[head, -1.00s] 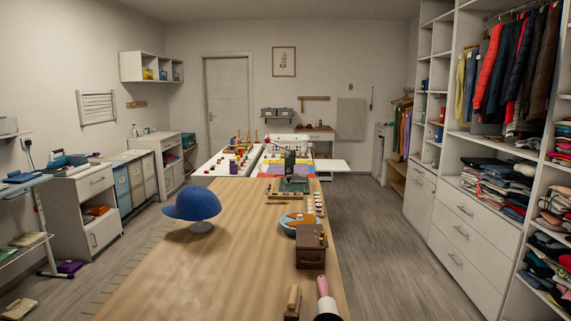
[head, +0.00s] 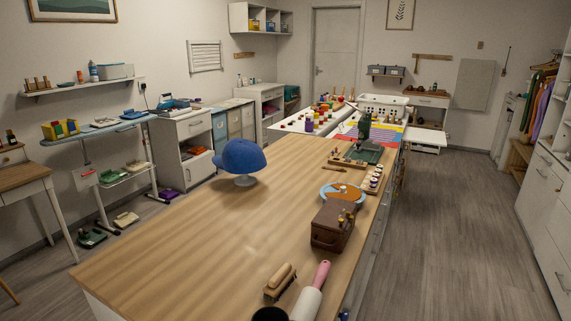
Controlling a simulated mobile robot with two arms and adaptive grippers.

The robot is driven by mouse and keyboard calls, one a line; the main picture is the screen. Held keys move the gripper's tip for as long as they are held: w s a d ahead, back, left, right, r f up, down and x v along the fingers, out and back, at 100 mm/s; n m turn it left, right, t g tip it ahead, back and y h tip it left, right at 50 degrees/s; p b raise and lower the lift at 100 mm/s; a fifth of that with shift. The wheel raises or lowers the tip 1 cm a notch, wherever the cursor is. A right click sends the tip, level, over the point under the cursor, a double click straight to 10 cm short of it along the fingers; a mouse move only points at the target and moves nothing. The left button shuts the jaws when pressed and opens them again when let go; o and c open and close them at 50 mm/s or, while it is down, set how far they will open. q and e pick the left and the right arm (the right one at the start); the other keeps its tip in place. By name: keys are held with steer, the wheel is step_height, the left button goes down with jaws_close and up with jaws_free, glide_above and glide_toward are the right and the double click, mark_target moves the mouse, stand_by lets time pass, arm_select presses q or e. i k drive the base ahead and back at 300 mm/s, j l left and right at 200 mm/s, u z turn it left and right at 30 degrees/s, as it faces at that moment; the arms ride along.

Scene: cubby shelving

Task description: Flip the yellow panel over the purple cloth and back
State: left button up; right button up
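A patchwork of bright coloured pieces (head: 388,134), with yellow, purple and red among them, lies on the far white table in the head view. It is small and partly hidden behind a dark green machine (head: 368,142). I cannot tell exactly where the yellow panel ends and the purple cloth begins, or whether the panel is folded. Neither of my grippers shows in the head view.
A long wooden table (head: 190,235) fills the foreground. On it stand a blue cap (head: 240,157), a brown box (head: 333,226), a brush (head: 280,281) and a pink-handled roller (head: 313,292). Clear grey floor (head: 450,220) runs along its right side.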

mark_target(399, 130)
steer(key=i+l+u, duration=0.15)
steer(key=l+u, duration=0.2)
steer(key=l, duration=0.8)
steer(key=l+u, duration=0.35)
steer(key=l, duration=0.85)
steer(key=i+l+u, duration=0.25)
steer(key=l, duration=0.7)
steer(key=i+l+u, duration=0.3)
steer(key=l, duration=0.75)
steer(key=i+l+u, duration=0.25)
steer(key=l, duration=0.85)
steer(key=l+u, duration=0.25)
steer(key=l, duration=0.85)
steer(key=l+u, duration=0.3)
steer(key=l, duration=0.8)
steer(key=k+l+u, duration=0.1)
steer(key=l+u, duration=0.15)
steer(key=l, duration=0.85)
steer(key=k+l+u, duration=0.15)
steer(key=l, duration=0.4)
steer(key=k+l+u, duration=0.15)
steer(key=l, duration=0.35)
steer(key=k+l+u, duration=0.15)
steer(key=l, duration=0.35)
steer(key=k+l+u, duration=0.15)
steer(key=k+l, duration=0.2)
steer(key=k+l+u, duration=0.15)
steer(key=l, duration=0.35)
steer(key=k+l+u, duration=0.15)
steer(key=k+l, duration=0.25)
